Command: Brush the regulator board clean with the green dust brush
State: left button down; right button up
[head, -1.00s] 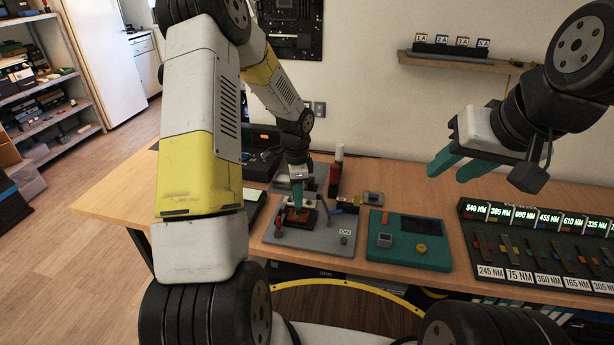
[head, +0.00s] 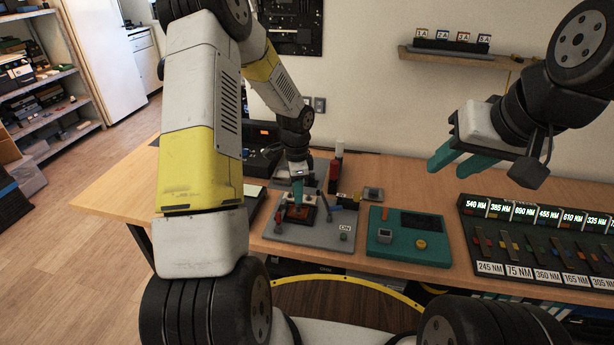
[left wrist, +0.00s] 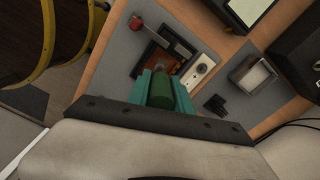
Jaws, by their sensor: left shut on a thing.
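My left gripper (head: 298,196) points down over the grey work mat and is shut on the green dust brush (left wrist: 162,90). The brush's green handle sits between the teal fingers in the left wrist view; its lower end is hard to make out. The regulator board (head: 299,214) is a small dark and orange-brown plate in a holder on the mat. It also shows in the left wrist view (left wrist: 158,58), just beyond the brush. I cannot tell whether the bristles touch it. My right gripper (head: 462,158) is open and empty, raised above the table at right.
A rack of labelled slots (head: 535,250) fills the table's right side. A red-topped post (head: 337,165) stands behind the board. A wall shelf (head: 460,60) hangs above.

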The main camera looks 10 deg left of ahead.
pick_arm(q)
jog(key=shift+f, duration=0.35)
dwell(0.3)
jog(key=shift+d, duration=0.15)
jog(key=shift+d+r, duration=0.1)
jog(key=shift+d, duration=0.2)
jog(key=shift+a, duration=0.15)
jog(key=shift+a, duration=0.75)
jog(key=shift+d, duration=0.2)
jog(key=shift+s+d+f, duration=0.1)
jog(key=shift+d+f, duration=0.15)
jog(key=shift+d, duration=0.5)
